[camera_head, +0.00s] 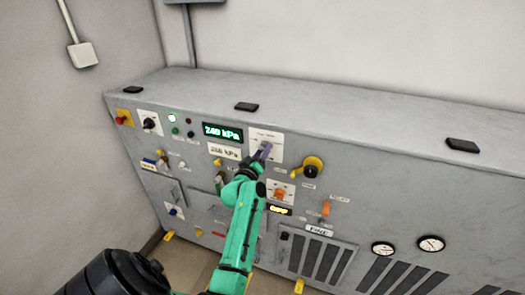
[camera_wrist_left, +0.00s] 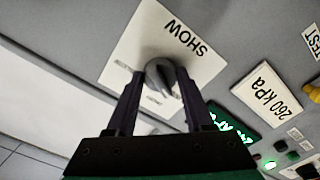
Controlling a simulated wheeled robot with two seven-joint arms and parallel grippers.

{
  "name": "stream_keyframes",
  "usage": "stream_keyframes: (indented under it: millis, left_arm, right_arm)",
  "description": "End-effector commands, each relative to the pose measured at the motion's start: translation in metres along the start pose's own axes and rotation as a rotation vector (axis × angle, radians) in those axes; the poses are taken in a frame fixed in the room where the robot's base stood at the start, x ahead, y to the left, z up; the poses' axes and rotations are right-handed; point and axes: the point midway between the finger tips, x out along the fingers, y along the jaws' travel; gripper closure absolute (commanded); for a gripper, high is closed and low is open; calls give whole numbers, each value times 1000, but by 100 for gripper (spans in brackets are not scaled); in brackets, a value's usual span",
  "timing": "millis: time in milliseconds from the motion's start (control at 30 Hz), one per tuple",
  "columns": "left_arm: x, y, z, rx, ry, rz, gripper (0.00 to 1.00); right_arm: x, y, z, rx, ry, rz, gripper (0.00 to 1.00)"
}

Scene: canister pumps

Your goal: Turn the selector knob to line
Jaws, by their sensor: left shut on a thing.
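The selector knob (camera_wrist_left: 160,73) is a round grey knob with a raised grip on a white plate (camera_wrist_left: 143,38) marked SHOW. In the wrist view its grip points toward the lower right of the picture. Smaller print on the plate is too blurred to read, and part is behind the fingers. My left gripper (camera_wrist_left: 161,82) has a dark finger on each side of the knob and is shut on it. In the head view the left gripper (camera_head: 265,151) reaches the same white plate (camera_head: 272,135) and hides the knob. My right gripper is not in view.
Left of the plate are a green-lit display (camera_head: 222,132) reading 240 kPa and a 260 kPa label (camera_head: 224,151). A black-and-yellow knob (camera_head: 312,167) is close on the right. An orange knob (camera_head: 280,194) is below. The grey cabinet top (camera_head: 330,112) is mostly clear.

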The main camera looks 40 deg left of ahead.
Motion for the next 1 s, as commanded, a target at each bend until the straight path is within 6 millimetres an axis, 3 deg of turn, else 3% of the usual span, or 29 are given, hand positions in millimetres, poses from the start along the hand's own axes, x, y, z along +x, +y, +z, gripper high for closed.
stream_keyframes:
  millis: [667, 700, 733, 767, 1000]
  left_arm:
    - [0, 0, 2, -79, -4, -1, 100]
    - [0, 0, 2, -79, -4, -1, 36]
    - [0, 0, 2, -78, -3, -1, 24]
    - [0, 0, 2, -78, -3, -1, 18]
    - [0, 0, 1, -76, -2, -1, 18]
  right_arm:
    - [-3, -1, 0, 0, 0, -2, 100]
    - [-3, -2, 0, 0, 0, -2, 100]
    - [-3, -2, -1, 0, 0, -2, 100]
    - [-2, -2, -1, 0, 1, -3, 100]
    - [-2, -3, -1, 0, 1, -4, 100]
